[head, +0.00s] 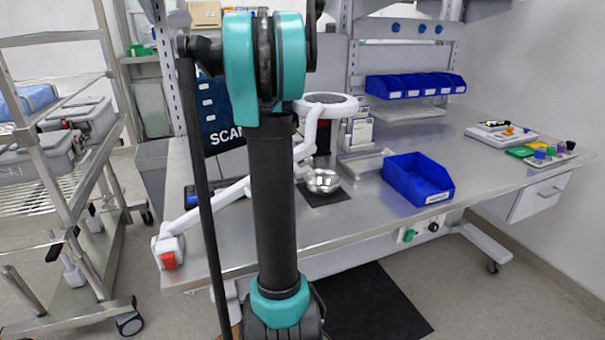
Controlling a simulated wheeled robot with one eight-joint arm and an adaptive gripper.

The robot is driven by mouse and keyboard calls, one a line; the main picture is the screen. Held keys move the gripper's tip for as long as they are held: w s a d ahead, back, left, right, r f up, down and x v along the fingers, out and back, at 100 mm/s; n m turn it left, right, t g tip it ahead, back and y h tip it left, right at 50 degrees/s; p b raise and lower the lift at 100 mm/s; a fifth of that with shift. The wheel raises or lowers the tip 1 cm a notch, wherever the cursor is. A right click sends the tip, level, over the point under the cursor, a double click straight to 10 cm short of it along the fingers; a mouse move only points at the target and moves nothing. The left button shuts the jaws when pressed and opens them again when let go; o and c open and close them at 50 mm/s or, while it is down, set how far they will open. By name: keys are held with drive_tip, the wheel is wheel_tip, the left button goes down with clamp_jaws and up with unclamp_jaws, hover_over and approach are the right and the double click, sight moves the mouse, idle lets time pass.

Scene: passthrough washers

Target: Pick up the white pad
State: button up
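I cannot clearly pick out a white pad in the head view. A flat white piece (482,136) with small dark and yellow items on it lies at the right end of the steel bench (300,226); I cannot tell whether it is the pad. My own dark and teal arm rises through the middle of the view and hides part of the bench. My gripper is not in view, so its state does not show.
On the bench are an open blue bin (427,187), a metal bowl (322,181) on a dark mat (327,199) and a white magnifier lamp (327,103). A row of blue bins (415,86) is behind. A wire rack cart (60,190) stands left.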

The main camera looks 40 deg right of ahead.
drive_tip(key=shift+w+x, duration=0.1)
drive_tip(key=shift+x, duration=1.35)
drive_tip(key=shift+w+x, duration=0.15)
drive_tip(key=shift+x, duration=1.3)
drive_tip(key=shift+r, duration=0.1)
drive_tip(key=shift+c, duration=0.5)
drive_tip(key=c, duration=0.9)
